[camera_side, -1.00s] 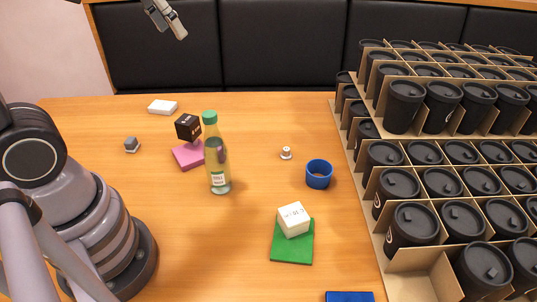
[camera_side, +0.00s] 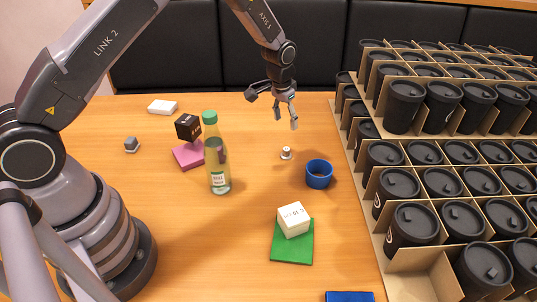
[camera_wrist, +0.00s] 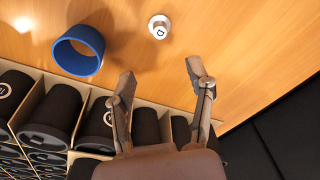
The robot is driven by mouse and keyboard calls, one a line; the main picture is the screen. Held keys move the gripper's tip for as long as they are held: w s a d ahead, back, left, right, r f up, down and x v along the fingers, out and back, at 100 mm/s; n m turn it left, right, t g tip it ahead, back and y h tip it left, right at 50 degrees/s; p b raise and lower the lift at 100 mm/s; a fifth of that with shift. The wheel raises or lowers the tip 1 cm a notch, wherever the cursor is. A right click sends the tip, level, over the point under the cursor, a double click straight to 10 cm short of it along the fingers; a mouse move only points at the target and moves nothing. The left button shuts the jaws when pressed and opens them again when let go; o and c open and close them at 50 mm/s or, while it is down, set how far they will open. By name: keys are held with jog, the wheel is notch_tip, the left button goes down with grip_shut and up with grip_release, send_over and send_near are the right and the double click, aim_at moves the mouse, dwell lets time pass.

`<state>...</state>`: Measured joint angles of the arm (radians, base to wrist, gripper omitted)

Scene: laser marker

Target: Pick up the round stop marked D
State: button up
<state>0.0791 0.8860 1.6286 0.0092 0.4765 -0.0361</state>
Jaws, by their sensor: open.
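The round stop marked D (camera_side: 286,153) is a small white and grey stepped piece standing on the wooden table. In the wrist view the stop (camera_wrist: 159,27) shows its letter D on top, near the upper edge and ahead of my fingers. My gripper (camera_side: 286,120) hangs above the table, a little above and behind the stop in the side view. In the wrist view my gripper (camera_wrist: 160,78) has its two fingers spread, with only bare table between them. It is open, empty and apart from the stop.
A blue ring (camera_side: 319,174) stands close to the right of the stop. Cardboard crates of black cups (camera_side: 409,219) fill the right side. A green bottle (camera_side: 218,165) stands to the left. A white cube (camera_side: 293,220) sits on a green pad (camera_side: 292,252) in front.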

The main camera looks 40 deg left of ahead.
send_over(286, 149)
notch_tip(286, 149, down, 6)
jog(key=shift+s+r, duration=0.1)
jog(key=shift+s, duration=0.05)
jog(key=f, duration=0.5)
jog(key=shift+w+f, duration=0.25)
jog(key=shift+f, duration=0.1)
grip_shut()
